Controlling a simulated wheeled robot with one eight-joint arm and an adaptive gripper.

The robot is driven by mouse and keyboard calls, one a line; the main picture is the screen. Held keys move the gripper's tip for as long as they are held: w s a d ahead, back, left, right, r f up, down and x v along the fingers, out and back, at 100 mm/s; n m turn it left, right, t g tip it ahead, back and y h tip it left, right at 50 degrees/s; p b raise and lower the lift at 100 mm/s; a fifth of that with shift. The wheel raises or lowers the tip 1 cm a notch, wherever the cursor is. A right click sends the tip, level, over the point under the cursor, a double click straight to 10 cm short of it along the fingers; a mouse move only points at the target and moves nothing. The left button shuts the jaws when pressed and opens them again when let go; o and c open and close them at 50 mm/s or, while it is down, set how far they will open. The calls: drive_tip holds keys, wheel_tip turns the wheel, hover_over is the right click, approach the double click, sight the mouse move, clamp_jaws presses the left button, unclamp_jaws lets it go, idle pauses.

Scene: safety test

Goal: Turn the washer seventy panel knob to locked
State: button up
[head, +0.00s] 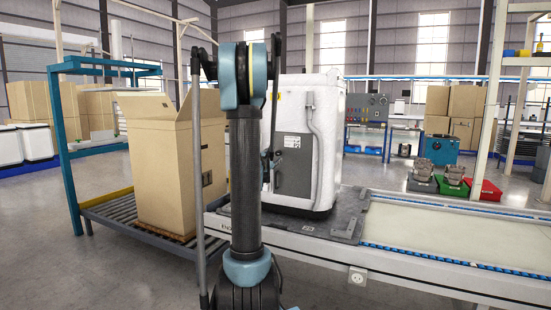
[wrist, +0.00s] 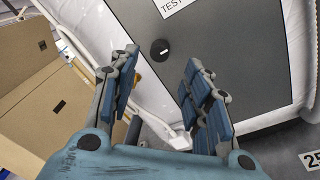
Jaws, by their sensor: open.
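The washer (head: 325,150) is a white cabinet with a dark grey panel on its front, standing on the conveyor. In the wrist view the grey panel (wrist: 225,45) fills the upper right, tilted in the picture. A round black knob (wrist: 160,50) with a small light mark sits on it, below a white label reading "TEST". My gripper (wrist: 158,68) is open and empty, its blue-padded fingers apart, with the knob showing beyond and between the tips. Contact is not visible. In the head view my arm hides part of the washer, and the knob cannot be made out.
An open cardboard box (head: 165,165) stands on rollers left of the washer; its side also shows in the wrist view (wrist: 50,100). A grey pipe runs down the washer's front. The conveyor belt (head: 450,230) to the right is clear. A blue frame (head: 65,150) stands at left.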

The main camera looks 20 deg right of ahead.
sight(277, 154)
drive_tip(key=x, duration=0.7)
drive_tip(key=shift+s+a, duration=0.1)
clamp_jaws()
